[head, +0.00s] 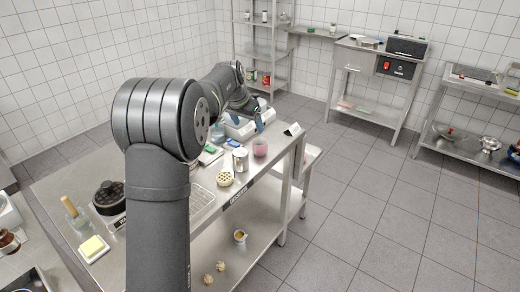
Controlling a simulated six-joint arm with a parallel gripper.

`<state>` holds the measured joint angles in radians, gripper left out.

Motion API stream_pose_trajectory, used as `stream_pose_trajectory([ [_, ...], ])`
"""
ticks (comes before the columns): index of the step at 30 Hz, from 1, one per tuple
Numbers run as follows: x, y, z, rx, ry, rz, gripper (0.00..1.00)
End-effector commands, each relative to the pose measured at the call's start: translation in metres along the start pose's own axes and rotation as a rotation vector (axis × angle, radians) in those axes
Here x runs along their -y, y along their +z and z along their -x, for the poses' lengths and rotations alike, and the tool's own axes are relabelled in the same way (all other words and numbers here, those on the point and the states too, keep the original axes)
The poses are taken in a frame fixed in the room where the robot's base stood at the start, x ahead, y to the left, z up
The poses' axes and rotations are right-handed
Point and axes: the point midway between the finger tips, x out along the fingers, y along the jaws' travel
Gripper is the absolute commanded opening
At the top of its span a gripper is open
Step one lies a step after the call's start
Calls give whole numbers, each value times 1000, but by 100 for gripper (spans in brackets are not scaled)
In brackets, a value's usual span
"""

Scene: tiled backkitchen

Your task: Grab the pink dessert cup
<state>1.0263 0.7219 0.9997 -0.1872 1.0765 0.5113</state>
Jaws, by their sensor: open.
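The pink dessert cup (260,148) stands upright near the right end of the steel worktable (262,181). My gripper (258,123) is at the end of my arm, just above and behind the cup in the head view, with a visible gap to it. It is open and looks empty, and its bluish fingertips show small. My arm covers part of the table to the left.
A metal can (240,160) stands just left of the cup, with a round holed yellowish item (226,178) in front. A wire rack (201,197) lies nearer. The table's front edge is close to the cup.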

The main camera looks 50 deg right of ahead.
Motion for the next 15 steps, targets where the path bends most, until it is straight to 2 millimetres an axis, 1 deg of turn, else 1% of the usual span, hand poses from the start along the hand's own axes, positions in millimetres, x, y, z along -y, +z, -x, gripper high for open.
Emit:
stream_pose_trajectory([
  [1, -1, -7, 9, -5, 14, -37, 76],
  [2, -2, -9, 13, -5, 22, -55, 76],
  [3, -4, -11, 15, -6, 30, -72, 76],
  [5, -5, -12, 13, -6, 37, -87, 76],
  [8, -6, -12, -2, -4, 39, -90, 76],
  [15, -8, -12, -56, -3, 39, -88, 76],
])
